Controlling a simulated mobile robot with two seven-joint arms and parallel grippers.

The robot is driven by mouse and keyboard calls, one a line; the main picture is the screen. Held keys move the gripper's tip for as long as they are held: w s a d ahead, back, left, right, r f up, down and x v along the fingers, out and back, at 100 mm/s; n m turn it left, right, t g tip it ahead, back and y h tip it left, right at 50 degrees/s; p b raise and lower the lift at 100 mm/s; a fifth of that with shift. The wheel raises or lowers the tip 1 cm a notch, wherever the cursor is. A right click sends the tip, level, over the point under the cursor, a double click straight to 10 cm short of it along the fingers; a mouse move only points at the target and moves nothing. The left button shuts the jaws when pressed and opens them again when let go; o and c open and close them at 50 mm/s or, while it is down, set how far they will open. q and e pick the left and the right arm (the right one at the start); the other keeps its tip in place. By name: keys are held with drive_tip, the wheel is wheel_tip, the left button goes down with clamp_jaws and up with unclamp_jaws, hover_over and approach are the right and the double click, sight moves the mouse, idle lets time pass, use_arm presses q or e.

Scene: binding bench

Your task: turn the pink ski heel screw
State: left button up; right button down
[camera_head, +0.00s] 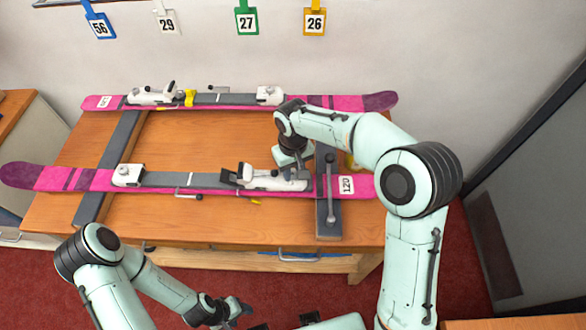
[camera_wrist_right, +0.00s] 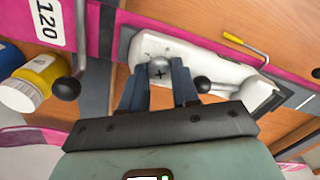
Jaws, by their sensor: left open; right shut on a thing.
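The near pink ski (camera_head: 55,178), labelled 120, lies across the bench with a white heel piece (camera_head: 262,177) towards its right end. In the right wrist view the white heel piece (camera_wrist_right: 195,58) carries a round grey screw head (camera_wrist_right: 158,72) marked with a dark cross. My right gripper (camera_wrist_right: 158,88) has its two blue-grey fingers on either side of this screw and is shut on it. In the head view my right gripper (camera_head: 300,172) reaches down at the heel piece's right end. My left gripper (camera_head: 238,308) is open and empty, in front of the bench.
A second pink ski (camera_head: 350,102) lies at the back of the bench (camera_head: 200,133). Dark supports with lever clamps (camera_head: 330,195) stand by the near ski. The wrist view shows a yellow jar (camera_wrist_right: 40,72) and a yellow-handled tool (camera_wrist_right: 232,38). Numbered tags (camera_head: 246,22) hang on the wall.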

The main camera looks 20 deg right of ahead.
sight(293, 173)
drive_tip(key=m, duration=0.6)
use_arm(q)
drive_tip(key=shift+s+f+b, duration=0.3)
drive_tip(key=shift+s+f, duration=0.05)
drive_tip(key=shift+f, duration=0.05)
use_arm(e)
drive_tip(key=shift+m, duration=2.7)
drive_tip(key=c, duration=0.8)
unclamp_jaws()
drive_tip(key=shift+r, duration=0.1)
use_arm(q)
drive_tip(key=shift+w+r+p, duration=0.85)
drive_tip(key=shift+w+r, duration=0.05)
drive_tip(key=shift+r, duration=0.2)
use_arm(e)
wheel_tip(293, 173, up, 13)
drive_tip(key=shift+r, duration=0.15)
